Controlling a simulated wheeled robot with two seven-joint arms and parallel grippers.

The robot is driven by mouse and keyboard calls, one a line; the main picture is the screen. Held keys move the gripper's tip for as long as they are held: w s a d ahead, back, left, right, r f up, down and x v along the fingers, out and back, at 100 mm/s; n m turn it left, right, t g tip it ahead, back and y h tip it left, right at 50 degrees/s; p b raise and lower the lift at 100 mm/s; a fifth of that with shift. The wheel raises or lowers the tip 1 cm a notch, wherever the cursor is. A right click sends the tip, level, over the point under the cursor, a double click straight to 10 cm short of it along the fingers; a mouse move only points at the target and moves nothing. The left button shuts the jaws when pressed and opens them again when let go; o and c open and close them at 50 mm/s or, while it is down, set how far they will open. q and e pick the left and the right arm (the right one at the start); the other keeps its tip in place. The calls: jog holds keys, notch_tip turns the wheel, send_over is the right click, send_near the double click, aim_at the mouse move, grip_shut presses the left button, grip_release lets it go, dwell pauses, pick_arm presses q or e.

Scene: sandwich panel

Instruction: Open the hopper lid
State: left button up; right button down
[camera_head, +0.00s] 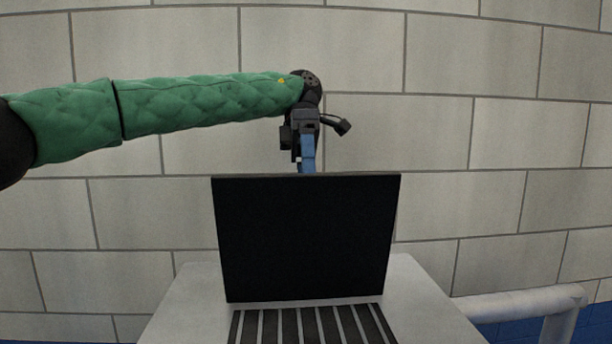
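The hopper lid (306,238) is a dark flat panel. It stands nearly upright at the middle of the head view, its lower edge along the back of a slatted grate (310,326). The grate lies in the top of the light grey hopper (183,300) and its dark slots are uncovered. My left gripper (307,166) points down at the lid's top edge. Its blue fingers reach the edge and their tips appear hidden behind the lid, so I cannot tell whether they touch or grip it. My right gripper is not in view.
A pale block wall (500,130) fills the background behind the lid. A light pipe rail (520,304) runs beside the hopper at the lower right, over a blue floor (590,330). The space right of the lid is clear.

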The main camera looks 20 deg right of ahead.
pick_arm(q)
jog(key=shift+w+d+f, duration=0.1)
jog(key=shift+w+f, duration=0.05)
jog(key=shift+f, duration=0.25)
jog(key=shift+c, duration=0.2)
jog(key=shift+r, duration=0.5)
jog(key=c, duration=0.5)
notch_tip(320, 180, up, 4)
jog(key=shift+f, duration=0.25)
jog(key=shift+c, duration=0.6)
jog(key=s+d+r+b, duration=0.1)
jog(key=s+d+r, duration=0.6)
jog(key=s, duration=0.2)
jog(key=shift+s, duration=0.2)
jog(key=shift+r, duration=0.1)
